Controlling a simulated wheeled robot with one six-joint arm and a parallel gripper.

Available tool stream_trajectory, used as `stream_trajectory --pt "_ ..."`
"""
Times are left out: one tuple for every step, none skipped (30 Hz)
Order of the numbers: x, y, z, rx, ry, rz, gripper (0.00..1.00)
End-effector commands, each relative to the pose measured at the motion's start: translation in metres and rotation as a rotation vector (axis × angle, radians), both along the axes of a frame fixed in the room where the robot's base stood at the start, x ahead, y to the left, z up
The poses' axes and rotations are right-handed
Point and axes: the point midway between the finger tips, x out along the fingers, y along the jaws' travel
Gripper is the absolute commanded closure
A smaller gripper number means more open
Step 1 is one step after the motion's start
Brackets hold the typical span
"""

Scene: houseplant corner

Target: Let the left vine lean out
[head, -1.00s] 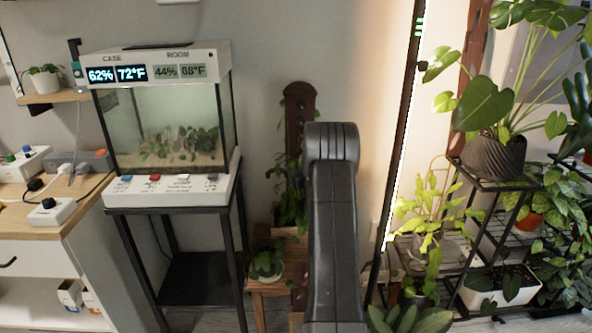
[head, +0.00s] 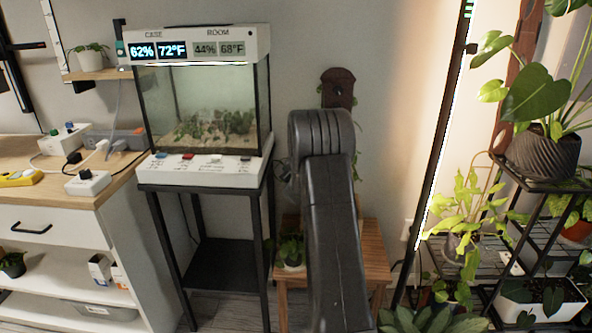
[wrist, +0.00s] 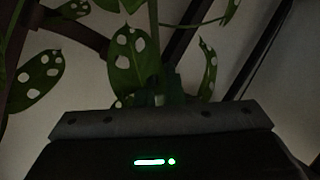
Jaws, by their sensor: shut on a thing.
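In the head view, the brown plank (head: 338,88) stands against the wall, and most of it is hidden behind my arm. A few vine leaves (head: 356,165) show beside my arm. In the wrist view, a green vine stem (wrist: 153,25) comes down from the top. Leaves with pale holes (wrist: 132,62) hang around it, the largest close above my gripper (wrist: 160,112). My gripper is shut at the foot of these leaves. What lies between the jaws is mostly hidden; a small pale green bit (wrist: 158,100) shows at their edge. The jaws are out of sight in the head view.
A wooden stool (head: 375,255) with a small potted plant (head: 291,250) stands below the plank. A glass case (head: 205,105) on a black stand is to the left. A leaning light bar (head: 442,140) and a black plant rack (head: 545,186) are to the right.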

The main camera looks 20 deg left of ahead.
Motion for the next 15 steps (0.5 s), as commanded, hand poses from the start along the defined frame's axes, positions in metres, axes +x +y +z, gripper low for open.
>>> stream_trajectory --pt "-0.0012 0.0027 -0.0039 -0.011 -0.003 0.001 1.0" --pt "-0.0014 0.0034 -0.0046 -0.017 -0.005 0.001 1.0" --pt "-0.0016 0.0042 -0.0053 -0.024 -0.006 0.0 1.0" --pt "-0.0016 0.0046 -0.0058 -0.028 -0.006 0.0 1.0" --pt "-0.0018 0.0049 -0.0061 -0.031 -0.007 0.0 1.0" --pt "-0.0018 0.0053 -0.0063 -0.035 -0.008 0.0 1.0" --pt "-0.0018 0.0054 -0.0063 -0.037 -0.009 0.0 1.0" --pt "-0.0019 0.0055 -0.0063 -0.038 -0.01 0.0 1.0" --pt "-0.0019 0.0056 -0.0064 -0.038 -0.009 0.0 1.0" --pt "-0.0019 0.0056 -0.0062 -0.039 -0.01 0.0 1.0" --pt "-0.0019 0.0056 -0.0062 -0.039 -0.01 0.0 1.0" --pt "-0.0019 0.0056 -0.0062 -0.038 -0.009 0.0 1.0" --pt "-0.0018 0.0055 -0.0061 -0.038 -0.009 0.0 1.0" --pt "-0.0019 0.0054 -0.0061 -0.038 -0.009 0.0 1.0" --pt "-0.0019 0.0054 -0.0061 -0.038 -0.009 0.0 1.0"
